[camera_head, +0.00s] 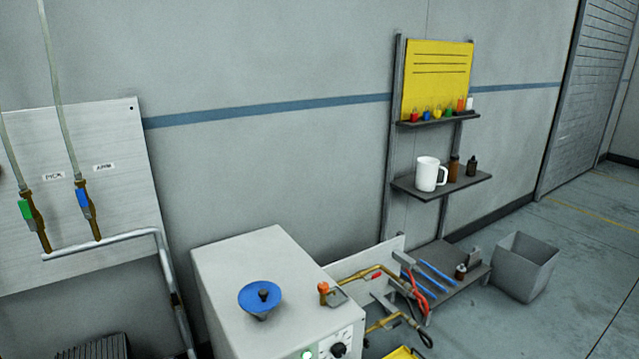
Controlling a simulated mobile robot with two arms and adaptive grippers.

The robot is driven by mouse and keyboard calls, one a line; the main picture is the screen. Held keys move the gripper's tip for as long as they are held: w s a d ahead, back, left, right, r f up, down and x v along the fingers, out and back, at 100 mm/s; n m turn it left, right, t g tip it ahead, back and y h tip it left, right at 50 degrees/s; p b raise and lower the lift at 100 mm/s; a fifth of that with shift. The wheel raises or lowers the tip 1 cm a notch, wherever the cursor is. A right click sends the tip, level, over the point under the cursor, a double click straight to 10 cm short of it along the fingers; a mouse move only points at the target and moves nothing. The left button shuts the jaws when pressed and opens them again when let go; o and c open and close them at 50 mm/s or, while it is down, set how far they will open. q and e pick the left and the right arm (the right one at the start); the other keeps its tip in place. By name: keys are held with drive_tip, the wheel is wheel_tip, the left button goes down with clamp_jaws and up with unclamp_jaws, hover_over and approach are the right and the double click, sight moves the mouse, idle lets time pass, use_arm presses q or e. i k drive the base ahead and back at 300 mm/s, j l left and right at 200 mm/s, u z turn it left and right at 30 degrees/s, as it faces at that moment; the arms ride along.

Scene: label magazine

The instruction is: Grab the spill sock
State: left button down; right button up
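I cannot make out a spill sock anywhere in the head view. Neither of my grippers shows in this view. A dark ribbed object (95,347) is cut off by the bottom edge at the left; I cannot tell what it is. A yellow-edged object (404,353) is cut off at the bottom, right of the white cabinet, and most of it is hidden.
A white cabinet (235,265) carries a blue dish (262,297). Right of it are a low bench (455,262) with brass pipes (372,271) and a grey bin (525,268). A wall rack holds a white mug (427,174). Floor (590,235) is clear at right.

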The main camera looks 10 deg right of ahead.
sight(423, 289)
drive_tip(key=i+l+u, duration=0.1)
drive_tip(key=l, duration=0.5)
drive_tip(key=i+l+u, duration=0.1)
drive_tip(key=l, duration=0.5)
drive_tip(key=i+l+u, duration=0.1)
drive_tip(key=l, duration=0.5)
drive_tip(key=i+l+u, duration=0.1)
drive_tip(key=l, duration=0.5)
drive_tip(key=i, duration=0.1)
